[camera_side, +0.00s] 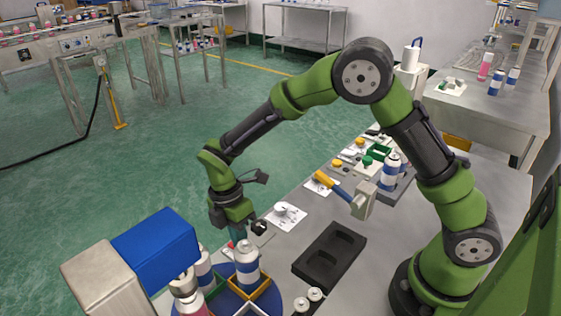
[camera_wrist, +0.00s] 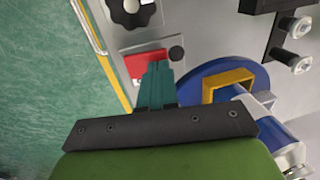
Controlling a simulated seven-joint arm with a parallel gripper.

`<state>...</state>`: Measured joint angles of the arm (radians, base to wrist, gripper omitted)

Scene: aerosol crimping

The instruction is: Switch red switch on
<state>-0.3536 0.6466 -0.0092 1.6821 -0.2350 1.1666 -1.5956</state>
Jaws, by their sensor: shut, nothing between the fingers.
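My gripper (camera_wrist: 158,66) is shut and empty. Its teal fingers overlap the right part of the red switch in that view and hide some of it. I cannot tell whether they touch it. In the side view my gripper (camera_side: 237,238) points down beside the turntable, near the table's left edge. The switch is mostly hidden there.
A blue turntable (camera_wrist: 200,83) with a yellow-walled compartment (camera_wrist: 228,78) lies right of the fingers. A can (camera_side: 246,262) stands on it. A blue and beige machine (camera_side: 158,248) stands at front left. A black tray (camera_side: 330,256) and a white knob plate (camera_side: 285,216) lie to the right.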

